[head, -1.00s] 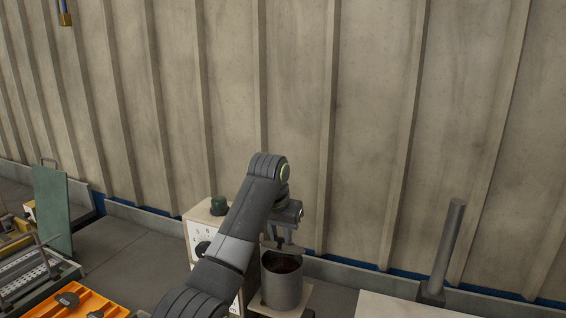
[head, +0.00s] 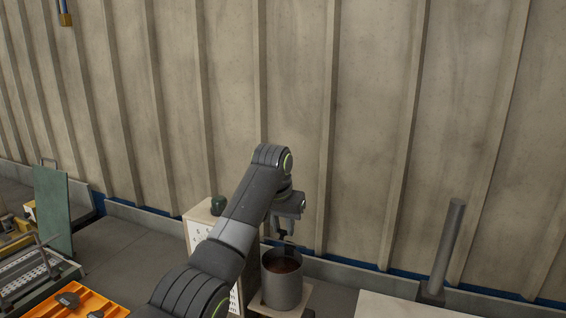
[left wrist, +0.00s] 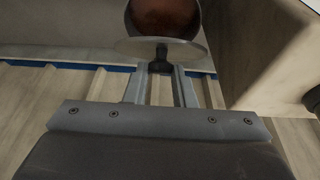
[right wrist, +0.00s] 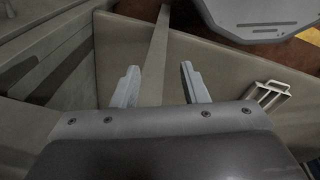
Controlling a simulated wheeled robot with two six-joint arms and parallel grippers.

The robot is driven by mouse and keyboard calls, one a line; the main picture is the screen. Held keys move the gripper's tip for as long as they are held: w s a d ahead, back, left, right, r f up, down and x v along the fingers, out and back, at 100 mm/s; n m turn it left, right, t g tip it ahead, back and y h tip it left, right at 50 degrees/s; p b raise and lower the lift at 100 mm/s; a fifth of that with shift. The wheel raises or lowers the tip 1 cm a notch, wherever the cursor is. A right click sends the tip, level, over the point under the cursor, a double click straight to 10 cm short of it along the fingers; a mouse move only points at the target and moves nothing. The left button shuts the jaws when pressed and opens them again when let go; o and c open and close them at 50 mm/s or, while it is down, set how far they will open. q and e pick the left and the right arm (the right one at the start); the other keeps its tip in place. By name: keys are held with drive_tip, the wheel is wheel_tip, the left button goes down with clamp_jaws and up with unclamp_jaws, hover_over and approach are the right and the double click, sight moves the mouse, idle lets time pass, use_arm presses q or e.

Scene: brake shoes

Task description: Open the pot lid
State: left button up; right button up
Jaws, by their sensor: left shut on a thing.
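The pot (head: 281,291) is a grey open-topped cylinder on a small light stand, with reddish-brown contents showing inside. My left gripper (head: 288,236) is above and behind the pot's mouth in the head view. In the left wrist view the left gripper (left wrist: 160,72) is shut on the dark knob (left wrist: 159,66) of the pot lid (left wrist: 135,46), a thin grey disc. The lid is off the pot (left wrist: 166,16), which shows beyond it. My right gripper (right wrist: 158,80) is open and empty in the right wrist view.
A pale box with dials (head: 199,224) and a dark green knob on top stands left of the pot. An orange tray (head: 92,301) and a green panel (head: 53,210) are at the left. A grey post (head: 449,240) stands at the right. A ribbed wall is behind.

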use_arm(q)
drive_tip(key=shift+w+r, duration=0.1)
drive_tip(key=shift+r, duration=0.05)
drive_tip(key=shift+w+d+r+g, duration=0.25)
drive_tip(key=shift+w+d+g, duration=0.1)
drive_tip(key=shift+w, duration=0.35)
use_arm(e)
drive_tip(key=shift+d, duration=0.1)
